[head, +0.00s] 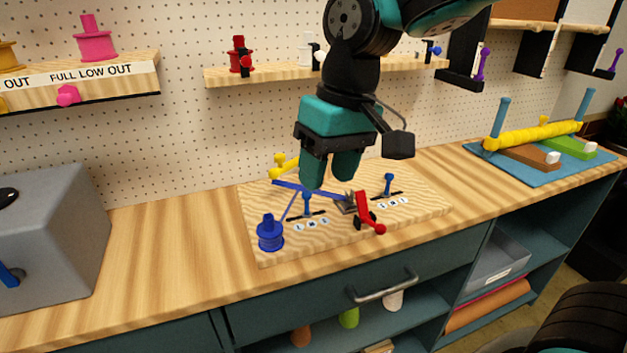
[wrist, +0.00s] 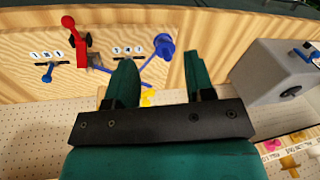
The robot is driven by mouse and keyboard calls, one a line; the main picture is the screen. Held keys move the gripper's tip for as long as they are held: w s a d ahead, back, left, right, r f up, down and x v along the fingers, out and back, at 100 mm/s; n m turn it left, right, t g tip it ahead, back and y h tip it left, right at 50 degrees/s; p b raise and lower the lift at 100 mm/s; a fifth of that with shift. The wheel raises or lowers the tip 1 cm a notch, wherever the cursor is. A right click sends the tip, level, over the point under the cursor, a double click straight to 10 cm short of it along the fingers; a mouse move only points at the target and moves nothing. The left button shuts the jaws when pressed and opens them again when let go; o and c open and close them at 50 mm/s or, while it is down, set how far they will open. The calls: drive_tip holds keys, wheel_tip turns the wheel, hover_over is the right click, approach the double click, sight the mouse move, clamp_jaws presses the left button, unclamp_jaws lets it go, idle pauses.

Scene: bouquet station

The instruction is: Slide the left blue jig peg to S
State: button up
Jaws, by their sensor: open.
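The left blue jig peg (head: 307,202) stands upright near the middle of a short dark slot on the wooden jig board (head: 425,208). Small letter tags (head: 311,224) lie in front of the slot, too small to read surely. In the wrist view the matching tags (wrist: 128,50) show, but I cannot make out the left peg for certain beside my finger. My gripper (head: 329,180) is open and empty, pointing down above and just behind the left peg, apart from it. Its fingers are spread in the wrist view (wrist: 159,72). The right blue peg (head: 389,183) stands at its own slot.
A blue spool (head: 270,234) stands at the board's front left corner, with a blue strand running from it. A red-handled lever (head: 369,215) sits between the slots. A yellow part (head: 281,165) is behind. A grey box (head: 50,235) stands left; bare counter lies between.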

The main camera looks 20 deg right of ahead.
sight(307, 192)
drive_tip(key=w+d+r+m+h, duration=0.15)
drive_tip(key=w+m, duration=0.25)
drive_tip(key=w, duration=0.5)
drive_tip(key=w+d+m+h, duration=0.1)
drive_tip(key=w+d+m, duration=0.15)
drive_tip(key=w, duration=0.65)
drive_tip(key=shift+m, duration=0.25)
drive_tip(key=f, duration=0.5)
drive_tip(key=f+p, duration=0.1)
drive_tip(key=f, duration=0.5)
drive_tip(key=a+f+p, duration=0.1)
drive_tip(key=f, duration=0.5)
drive_tip(key=shift+c, duration=0.5)
